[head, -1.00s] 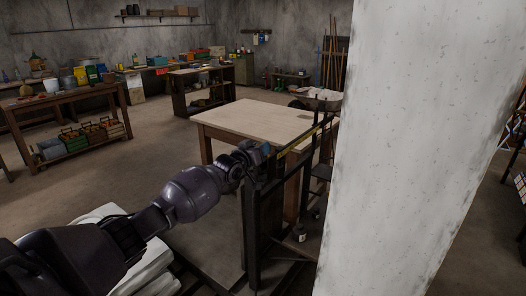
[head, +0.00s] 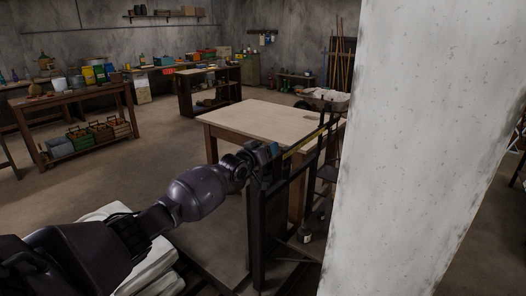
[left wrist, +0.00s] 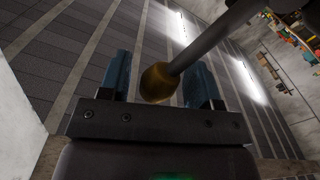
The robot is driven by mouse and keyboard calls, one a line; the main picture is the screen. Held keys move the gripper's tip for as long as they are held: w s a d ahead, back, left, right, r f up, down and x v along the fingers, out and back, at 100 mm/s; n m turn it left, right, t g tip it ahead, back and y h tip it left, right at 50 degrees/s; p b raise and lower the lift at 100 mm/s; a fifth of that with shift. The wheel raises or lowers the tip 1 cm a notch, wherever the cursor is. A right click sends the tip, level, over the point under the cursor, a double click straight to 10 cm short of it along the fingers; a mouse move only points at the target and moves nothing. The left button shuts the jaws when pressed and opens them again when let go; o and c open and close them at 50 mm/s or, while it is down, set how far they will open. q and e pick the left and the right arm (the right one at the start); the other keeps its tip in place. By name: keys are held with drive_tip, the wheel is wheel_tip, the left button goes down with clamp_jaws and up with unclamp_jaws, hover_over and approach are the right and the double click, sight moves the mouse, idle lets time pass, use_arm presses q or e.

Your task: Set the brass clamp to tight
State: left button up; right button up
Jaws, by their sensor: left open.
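A brass ball (left wrist: 158,82) on the end of a grey rod (left wrist: 212,38) shows in the left wrist view; it looks like the brass clamp's handle. My left gripper (left wrist: 160,84) is open, with its blue fingers on either side of the ball. The ball is nearer the left finger in the picture; I cannot tell whether it touches. In the head view my left gripper (head: 273,150) is at the dark frame of the beam scale (head: 257,235), beside the yellowish beam (head: 305,141). The clamp is too small or hidden to make out there. My right gripper is not in view.
A pale wooden table (head: 255,118) stands just behind the scale. A pan with pale contents (head: 328,97) is at its right. A thick whitish pillar (head: 425,150) blocks the right side. A workbench (head: 75,97) with containers stands at the left, with open floor before it.

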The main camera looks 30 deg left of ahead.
use_arm(q)
drive_tip(key=s, duration=1)
drive_tip(key=shift+s+a, duration=0.4)
drive_tip(key=s+d+f+m+g, duration=0.2)
drive_tip(key=s+d+f+m, duration=0.5)
drive_tip(key=s+d+f, duration=0.4)
drive_tip(key=s+d+f+n+g+y, duration=0.1)
drive_tip(key=s+d+f+g, duration=0.1)
drive_tip(key=s+f, duration=0.6)
drive_tip(key=s+d+f+n+g, duration=0.2)
drive_tip(key=s+d+f, duration=0.3)
drive_tip(key=s+f, duration=0.4)
drive_tip(key=s, duration=0.5)
drive_tip(key=shift+s+f+y, duration=0.3)
drive_tip(key=shift+s+y, duration=0.1)
